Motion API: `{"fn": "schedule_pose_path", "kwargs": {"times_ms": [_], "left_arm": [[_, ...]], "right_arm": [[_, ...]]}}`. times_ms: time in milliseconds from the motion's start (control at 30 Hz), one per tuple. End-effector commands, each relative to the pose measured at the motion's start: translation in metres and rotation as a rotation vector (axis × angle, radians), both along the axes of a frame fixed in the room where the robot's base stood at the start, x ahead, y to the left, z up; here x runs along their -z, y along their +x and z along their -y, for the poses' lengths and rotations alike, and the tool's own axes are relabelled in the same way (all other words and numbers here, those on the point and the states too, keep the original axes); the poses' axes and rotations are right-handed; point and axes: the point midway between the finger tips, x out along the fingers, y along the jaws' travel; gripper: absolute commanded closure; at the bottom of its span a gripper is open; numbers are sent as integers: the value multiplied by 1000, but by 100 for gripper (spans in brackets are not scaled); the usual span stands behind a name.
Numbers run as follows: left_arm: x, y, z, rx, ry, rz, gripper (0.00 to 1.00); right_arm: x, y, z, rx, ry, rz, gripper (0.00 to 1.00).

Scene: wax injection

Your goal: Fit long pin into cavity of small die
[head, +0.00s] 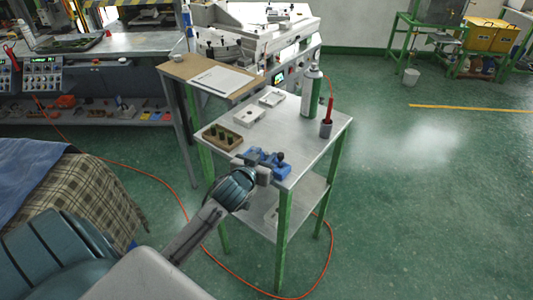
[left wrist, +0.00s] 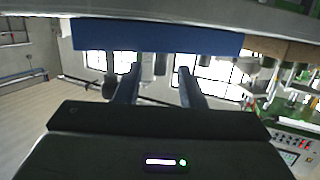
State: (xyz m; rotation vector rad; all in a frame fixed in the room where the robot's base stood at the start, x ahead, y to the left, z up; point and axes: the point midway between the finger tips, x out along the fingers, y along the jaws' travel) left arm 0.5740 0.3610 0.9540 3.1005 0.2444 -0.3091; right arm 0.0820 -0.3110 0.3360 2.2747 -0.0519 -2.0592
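Two pale die pieces lie on the small steel table: a nearer die block (head: 249,116) and a farther die block (head: 271,98) with a recess on top. I cannot tell which is the small die. The long pin cannot be made out. My left gripper (head: 270,165) is at the table's near edge, beside or among blue parts, well short of the die pieces. In the left wrist view my left gripper (left wrist: 160,78) has its two fingers apart, with nothing clearly held. A blue bar (left wrist: 160,37) shows above the fingertips there. My right gripper is out of view.
The steel table (head: 318,127) also bears a wooden tray (head: 208,139) with dark green pieces, a green and white bottle (head: 311,92) and a dark cup (head: 326,129) with a red-handled tool. A wooden side table (head: 187,67) and a machine stand behind.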

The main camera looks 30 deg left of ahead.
Motion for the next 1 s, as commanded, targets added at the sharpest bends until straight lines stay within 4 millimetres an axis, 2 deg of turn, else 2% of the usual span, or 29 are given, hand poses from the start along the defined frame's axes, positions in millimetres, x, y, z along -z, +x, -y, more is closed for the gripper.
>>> {"fn": "schedule_pose_path", "kwargs": {"times_ms": [133,400,600,1000], "left_arm": [[2,15,-2,0,-1,-1,64],[4,18,-2,1,0,-1,64],[4,18,-2,1,1,-1,100],[0,18,-3,0,1,1,100]], "right_arm": [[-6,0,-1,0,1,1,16],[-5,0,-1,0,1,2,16],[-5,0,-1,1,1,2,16],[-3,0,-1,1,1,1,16]]}}
